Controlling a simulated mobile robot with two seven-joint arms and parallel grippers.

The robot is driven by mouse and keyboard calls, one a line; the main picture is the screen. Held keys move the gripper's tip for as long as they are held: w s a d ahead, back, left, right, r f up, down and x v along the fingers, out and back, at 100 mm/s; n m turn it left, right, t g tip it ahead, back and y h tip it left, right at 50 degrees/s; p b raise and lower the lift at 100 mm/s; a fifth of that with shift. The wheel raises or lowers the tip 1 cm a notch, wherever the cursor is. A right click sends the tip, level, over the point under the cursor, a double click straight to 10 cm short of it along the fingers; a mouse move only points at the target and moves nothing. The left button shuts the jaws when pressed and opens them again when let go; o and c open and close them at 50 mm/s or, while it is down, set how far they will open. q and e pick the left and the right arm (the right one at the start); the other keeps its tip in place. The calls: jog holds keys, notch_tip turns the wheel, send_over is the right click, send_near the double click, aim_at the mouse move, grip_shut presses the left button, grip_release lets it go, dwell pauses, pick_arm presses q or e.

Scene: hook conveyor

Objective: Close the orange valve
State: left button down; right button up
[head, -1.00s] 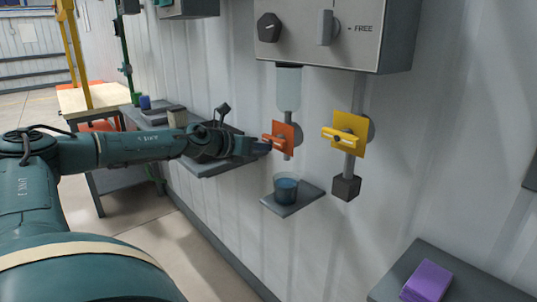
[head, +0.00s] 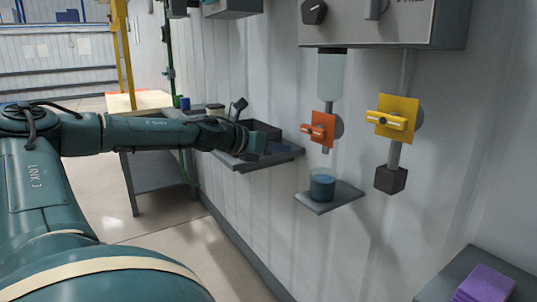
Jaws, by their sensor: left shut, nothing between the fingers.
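The orange valve (head: 322,129) is on the wall, on a short pipe below a clear tank (head: 332,76). Its orange handle (head: 312,130) sticks out to the left and looks roughly horizontal. A cup with blue liquid (head: 322,185) stands on a small grey shelf (head: 345,200) under the valve. My left gripper (head: 283,147) is shut and empty. It is to the left of the valve and a little lower, apart from the handle. My right gripper is not in view.
A yellow valve (head: 393,117) is to the right, above a dark block (head: 390,179). A grey control box (head: 385,22) is above. A grey shelf (head: 255,163) lies behind my left gripper. A purple block (head: 484,284) is at the lower right.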

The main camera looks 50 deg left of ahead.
pick_arm(q)
jog(key=shift+b+v, duration=0.35)
jog(key=shift+v, duration=1.4)
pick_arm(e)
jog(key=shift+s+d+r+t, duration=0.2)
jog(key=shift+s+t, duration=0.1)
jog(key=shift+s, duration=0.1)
pick_arm(q)
jog(key=shift+d, duration=0.1)
